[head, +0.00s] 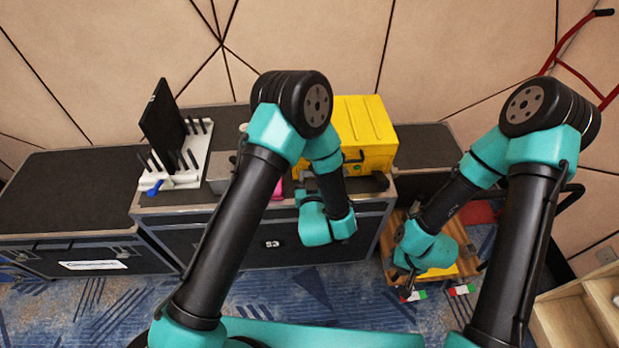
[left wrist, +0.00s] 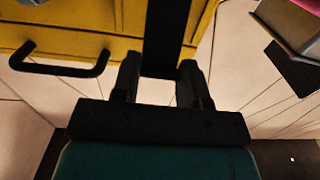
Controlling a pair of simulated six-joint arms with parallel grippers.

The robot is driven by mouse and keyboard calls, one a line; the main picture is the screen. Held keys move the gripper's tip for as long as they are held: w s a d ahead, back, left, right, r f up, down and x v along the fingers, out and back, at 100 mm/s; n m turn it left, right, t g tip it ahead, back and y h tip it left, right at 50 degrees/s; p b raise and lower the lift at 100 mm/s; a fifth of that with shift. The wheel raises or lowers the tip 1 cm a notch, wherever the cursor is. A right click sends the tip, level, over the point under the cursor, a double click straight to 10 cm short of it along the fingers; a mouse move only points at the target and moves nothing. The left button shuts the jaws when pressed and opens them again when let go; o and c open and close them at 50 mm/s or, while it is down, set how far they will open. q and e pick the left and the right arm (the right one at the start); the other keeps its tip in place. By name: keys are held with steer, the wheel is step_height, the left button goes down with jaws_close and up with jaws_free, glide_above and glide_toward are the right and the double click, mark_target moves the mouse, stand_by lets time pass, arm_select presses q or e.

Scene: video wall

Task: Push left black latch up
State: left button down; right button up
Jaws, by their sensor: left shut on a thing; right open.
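The yellow toolbox (head: 362,130) stands on the black case top in the head view, partly behind my left arm. In the left wrist view, the toolbox (left wrist: 105,28) shows close up with a black latch (left wrist: 167,32) on its front. My left gripper (left wrist: 159,68) is shut on this latch, one finger on each side of it. In the head view, the latch and left fingertips are largely hidden by my arm. My right gripper (head: 411,284) is open, low at the right, over a wooden crate.
A white rack (head: 187,178) with black pegs, an upright black panel (head: 162,117) and a blue item (head: 154,188) stand left on the case (head: 225,202). A black handle (left wrist: 60,68) is beside the latch. The wooden crate (head: 388,240) is low at right.

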arm_select(q)
steer(key=shift+w+a+r+g, duration=0.15)
steer(key=shift+w+r+g, duration=0.4)
steer(key=shift+g, duration=0.35)
steer(key=shift+w+a+r+g+h, duration=0.15)
steer(key=shift+w+g, duration=0.25)
steer(key=shift+g, duration=0.2)
steer(key=shift+w+d+r+g+h, duration=0.15)
steer(key=shift+w+g, duration=0.25)
steer(key=shift+g, duration=0.2)
steer(key=shift+a, duration=0.1)
steer(key=c, duration=0.6)
jaws_free()
steer(key=shift+c, duration=0.2)
steer(key=v, duration=1.7)
steer(key=shift+s, duration=0.25)
steer(key=shift+f, duration=0.1)
